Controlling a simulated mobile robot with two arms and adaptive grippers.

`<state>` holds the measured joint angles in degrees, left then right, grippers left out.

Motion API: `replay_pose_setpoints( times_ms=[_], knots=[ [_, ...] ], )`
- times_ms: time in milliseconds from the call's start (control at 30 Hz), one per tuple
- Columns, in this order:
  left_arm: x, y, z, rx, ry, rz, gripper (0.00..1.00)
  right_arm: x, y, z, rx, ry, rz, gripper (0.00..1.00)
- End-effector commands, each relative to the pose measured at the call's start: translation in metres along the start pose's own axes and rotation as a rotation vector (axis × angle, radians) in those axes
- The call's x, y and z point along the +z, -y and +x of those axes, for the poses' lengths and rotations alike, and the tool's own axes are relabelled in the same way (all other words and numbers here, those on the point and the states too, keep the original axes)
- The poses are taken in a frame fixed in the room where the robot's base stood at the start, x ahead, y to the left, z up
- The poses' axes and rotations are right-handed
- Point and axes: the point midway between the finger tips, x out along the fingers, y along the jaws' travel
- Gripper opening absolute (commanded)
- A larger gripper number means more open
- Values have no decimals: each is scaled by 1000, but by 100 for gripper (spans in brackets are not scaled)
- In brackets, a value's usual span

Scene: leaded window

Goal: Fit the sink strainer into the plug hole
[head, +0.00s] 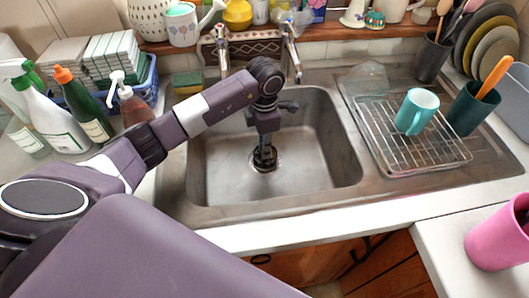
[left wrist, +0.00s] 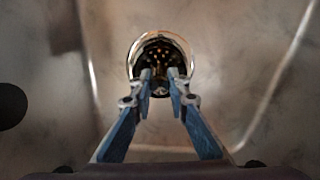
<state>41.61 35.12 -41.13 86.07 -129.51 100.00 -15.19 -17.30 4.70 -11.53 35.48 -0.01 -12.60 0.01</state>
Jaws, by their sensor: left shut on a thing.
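The sink strainer (left wrist: 162,52) shows in the left wrist view as a dark round piece with small bright dots, inside a shiny metal ring. The plug hole (head: 264,166) is in the floor of the steel sink (head: 225,180), and its rim (left wrist: 131,58) appears to be that ring. My left gripper (head: 264,147) points down into the basin, right over the plug hole. Its blue fingers (left wrist: 159,82) are close together at the strainer's near edge, shut on it. I cannot tell whether the strainer sits fully down in the hole. My right gripper is not in view.
A wire rack (head: 440,158) with a teal mug (head: 416,110) stands on the drainer at right. Bottles (head: 82,112) and a blue crate (head: 150,82) stand at left. Taps (head: 290,52) rise behind the basin. The basin is otherwise empty.

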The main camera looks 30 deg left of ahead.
Motion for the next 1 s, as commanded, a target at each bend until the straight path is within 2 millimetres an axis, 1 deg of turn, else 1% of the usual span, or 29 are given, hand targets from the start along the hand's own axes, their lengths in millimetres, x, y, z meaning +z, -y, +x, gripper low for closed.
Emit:
replay_pose_setpoints(
  times_ms=[33,100,200,433,567,600,733,1000],
  knots=[
    [-1,2,9,-5,-3,-1,0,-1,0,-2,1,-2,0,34],
    [-1,1,20,-4,-3,-1,0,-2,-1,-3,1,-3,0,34],
    [0,1,30,-3,-2,-1,0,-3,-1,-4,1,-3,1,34],
    [0,0,31,-1,-1,0,0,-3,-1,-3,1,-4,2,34],
    [0,0,36,-1,-1,0,0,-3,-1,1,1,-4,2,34],
    [0,0,34,-1,-1,0,18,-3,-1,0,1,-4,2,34],
    [0,0,34,-1,-1,0,33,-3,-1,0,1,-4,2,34],
    [-1,1,34,-2,-2,0,33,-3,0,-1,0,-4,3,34]
  ],
)
